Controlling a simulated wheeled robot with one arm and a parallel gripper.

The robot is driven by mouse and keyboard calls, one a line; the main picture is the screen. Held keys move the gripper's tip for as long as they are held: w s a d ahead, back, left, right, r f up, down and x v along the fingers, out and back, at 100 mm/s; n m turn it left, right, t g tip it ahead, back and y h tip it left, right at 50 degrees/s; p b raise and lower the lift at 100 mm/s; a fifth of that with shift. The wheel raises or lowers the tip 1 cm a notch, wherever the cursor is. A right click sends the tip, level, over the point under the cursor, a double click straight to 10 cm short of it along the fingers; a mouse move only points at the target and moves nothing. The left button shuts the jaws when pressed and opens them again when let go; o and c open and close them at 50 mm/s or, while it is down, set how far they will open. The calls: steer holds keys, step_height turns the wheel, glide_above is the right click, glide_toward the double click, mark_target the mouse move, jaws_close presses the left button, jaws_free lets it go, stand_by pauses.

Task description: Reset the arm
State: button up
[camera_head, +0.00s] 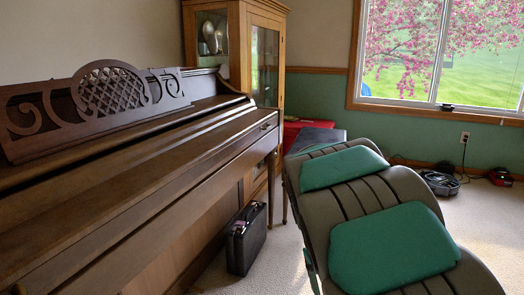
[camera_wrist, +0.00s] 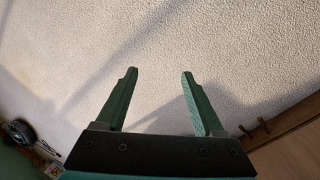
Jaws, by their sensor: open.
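My gripper (camera_wrist: 159,73) shows in the wrist view with its two green fingers apart. The gap between them is empty, with only pale carpet (camera_wrist: 165,35) behind it. My gripper cannot be made out in the head view. My grey arm with green pads (camera_head: 392,248) fills the lower right of the head view, to the right of the piano (camera_head: 140,190).
A glass-door cabinet (camera_head: 238,50) stands beyond the piano. A black case (camera_head: 246,239) is on the carpet by the piano. Carpet at right is clear.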

steer(key=s+r+m+y+p, duration=0.1)
steer(key=s+r, duration=0.1)
steer(key=s, duration=1.2)
steer(key=s+r+m+y+p, duration=0.1)
steer(key=s+r+p, duration=0.1)
steer(key=s, duration=1.2)
steer(key=shift+a+r+g+y, duration=0.25)
steer(key=shift+a+g+y, duration=0.15)
steer(key=shift+a, duration=0.05)
